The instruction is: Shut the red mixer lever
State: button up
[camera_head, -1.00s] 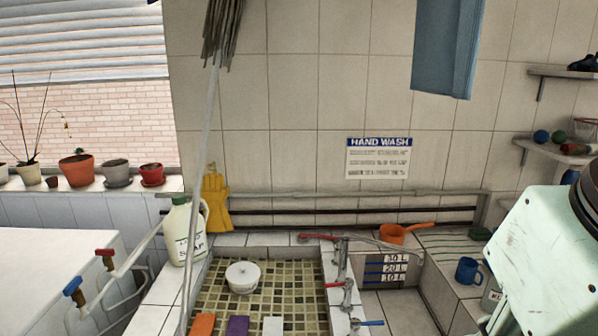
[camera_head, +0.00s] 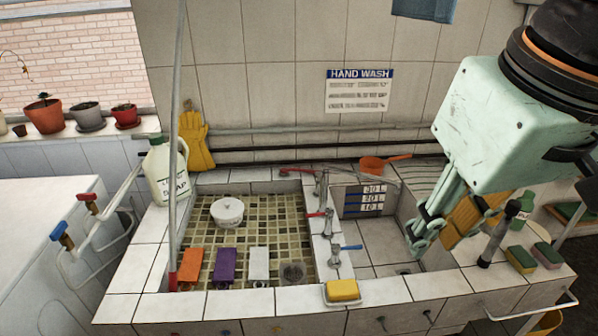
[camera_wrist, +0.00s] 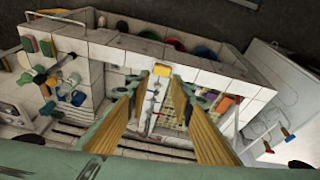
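The tap post between the two basins carries a long red lever (camera_head: 298,171) at its top, pointing left. A shorter red lever (camera_head: 317,214) is lower on the post, also pointing left. A blue lever (camera_head: 348,247) nearest the front points right. I cannot tell which red lever is the mixer's. My gripper (camera_head: 432,240) is above the right basin, right of the levers and apart from them. In the wrist view its two yellow-padded fingers (camera_wrist: 164,78) are spread with nothing between them. The levers are too small to read clearly there.
A white pot (camera_head: 227,212) and orange, purple and white blocks lie in the tiled left basin. A soap jug (camera_head: 167,172) and upright pole (camera_head: 177,120) stand left. An orange ladle (camera_head: 372,166) lies behind the right basin. A yellow sponge (camera_head: 342,290) sits on the front ledge.

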jog(key=w+a+r+n+g+p, duration=0.1)
jog(key=w+n, duration=0.2)
jog(key=w, duration=0.5)
jog(key=w+a+r+n+g+p, duration=0.1)
jog(key=w+r+n, duration=0.1)
jog(key=w, duration=0.6)
jog(key=n+g+p, duration=0.4)
jog(key=n+p, duration=0.2)
jog(key=n, duration=0.7)
send_over(319, 214)
jog(key=w+a, duration=0.3)
jog(key=w+f+x, duration=0.1)
jog(key=w+x, duration=0.2)
jog(key=x, duration=0.9)
jog(key=w+x, duration=0.2)
jog(key=x, duration=1)
jog(key=shift+w+f, duration=0.35)
jog(key=shift+f, duration=0.2)
jog(key=shift+f, duration=0.15)
jog(key=shift+w+x, duration=0.2)
jog(key=shift+x, duration=6.55)
jog(key=shift+d, duration=0.15)
grip_shut()
